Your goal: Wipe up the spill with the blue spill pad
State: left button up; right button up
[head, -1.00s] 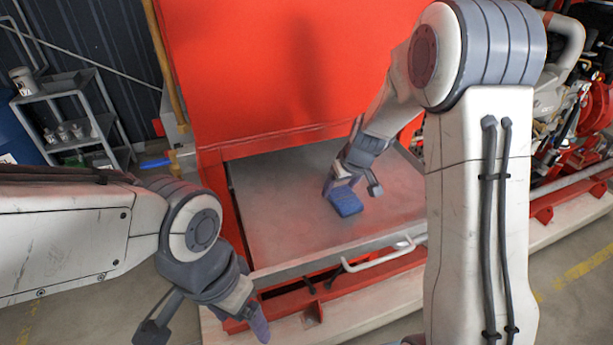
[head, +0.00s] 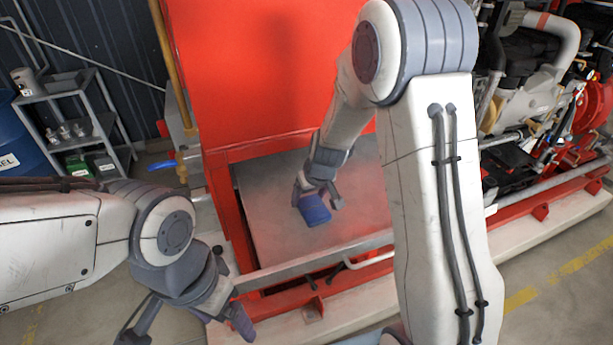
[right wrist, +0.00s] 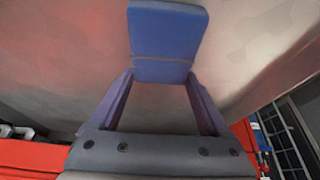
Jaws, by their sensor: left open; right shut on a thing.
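The blue spill pad (head: 314,209) is held by my right gripper (head: 316,191) over the grey metal plate (head: 270,222) below the red panel. In the right wrist view the pad (right wrist: 166,42) sits between the two fingertips, which are shut on it. It appears to be at or close to the plate; I cannot tell if it touches. No spill with a clear outline shows on the plate; its surface looks dull and mottled. My left gripper (head: 188,328) is open and empty at the lower left, in front of the red frame.
A tall red panel (head: 270,70) rises behind the plate. A white handle (head: 370,259) and red frame rail border its front. A grey shelf cart (head: 75,93) and blue drum (head: 25,145) stand left. The engine (head: 535,85) is at right.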

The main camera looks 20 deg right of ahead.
jog(key=r, duration=0.1)
jog(key=r+p, duration=0.2)
jog(key=shift+d+r, duration=0.25)
jog(key=shift+r, duration=0.1)
jog(key=shift+a+r+p, duration=0.1)
jog(key=shift+r+p, duration=1.75)
jog(key=shift+r, duration=0.35)
